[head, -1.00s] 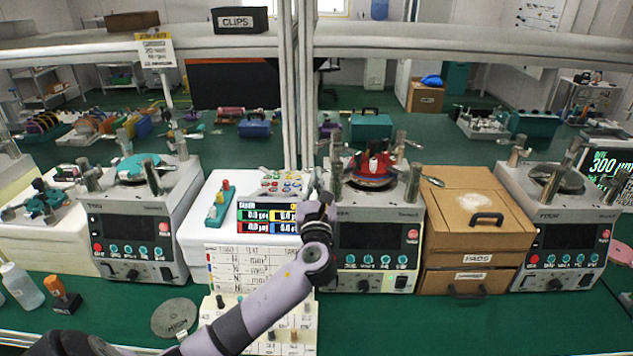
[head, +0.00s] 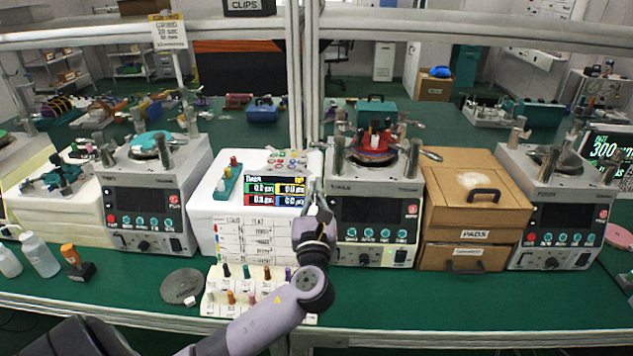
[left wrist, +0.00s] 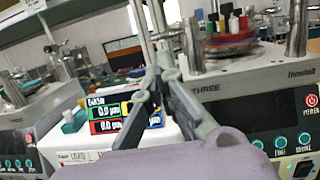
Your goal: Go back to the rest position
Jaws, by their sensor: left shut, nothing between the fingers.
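My left gripper (head: 318,200) is raised in front of the bench, between the white block with the coloured display (head: 275,192) and the middle lapping machine (head: 375,215). It is shut and empty, touching nothing that I can make out. In the left wrist view its fingers (left wrist: 160,78) overlap the right edge of the display, with the machine marked THREE (left wrist: 240,85) to the right. My right gripper is not in view.
Lapping machines also stand at left (head: 150,205) and right (head: 560,215). A brown pads box (head: 475,190) sits right of the middle machine. A peg board (head: 215,300) and grey disc (head: 182,286) lie near the front. The green bench (head: 450,295) is clear at front right.

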